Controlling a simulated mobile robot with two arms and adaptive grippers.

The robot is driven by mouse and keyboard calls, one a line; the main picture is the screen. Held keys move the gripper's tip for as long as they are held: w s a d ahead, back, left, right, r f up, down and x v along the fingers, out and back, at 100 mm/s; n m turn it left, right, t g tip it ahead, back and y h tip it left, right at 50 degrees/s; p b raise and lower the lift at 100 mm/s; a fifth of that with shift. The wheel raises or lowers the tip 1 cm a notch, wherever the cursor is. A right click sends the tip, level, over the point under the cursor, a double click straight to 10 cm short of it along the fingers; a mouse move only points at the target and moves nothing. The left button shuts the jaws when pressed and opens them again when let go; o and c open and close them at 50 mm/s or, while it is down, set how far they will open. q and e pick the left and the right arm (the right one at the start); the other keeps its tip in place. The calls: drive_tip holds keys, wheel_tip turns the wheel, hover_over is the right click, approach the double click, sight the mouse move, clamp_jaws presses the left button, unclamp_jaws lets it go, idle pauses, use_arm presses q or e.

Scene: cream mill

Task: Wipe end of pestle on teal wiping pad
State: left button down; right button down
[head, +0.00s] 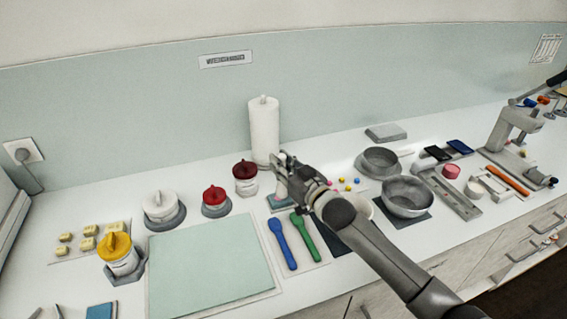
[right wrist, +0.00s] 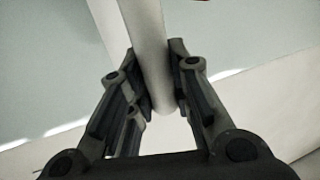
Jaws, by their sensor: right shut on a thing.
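My right gripper (head: 284,178) reaches over the back middle of the counter and is shut on the pestle. In the right wrist view, the pestle (right wrist: 150,50) is a pale, smooth shaft between the two fingers. A small teal wiping pad (head: 285,207) lies right under the gripper in the head view, partly hidden by it. A pinkish patch shows low by the gripper, over the pad; I cannot tell whether the pestle's end touches the pad. My left gripper is not in view.
A white paper roll (head: 264,130) stands just behind the gripper. Red-lidded jars (head: 215,201) stand to the left, blue (head: 282,243) and green spatulas in front. Grey bowls (head: 407,197) stand to the right. A large pale green mat (head: 210,265) lies bare at front left.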

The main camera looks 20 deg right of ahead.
drive_tip(key=shift+a, duration=0.85)
drive_tip(key=shift+d+p, duration=0.35)
drive_tip(key=shift+d, duration=0.9)
drive_tip(key=shift+r, duration=0.1)
wheel_tip(320, 180, up, 6)
drive_tip(key=p, duration=0.6)
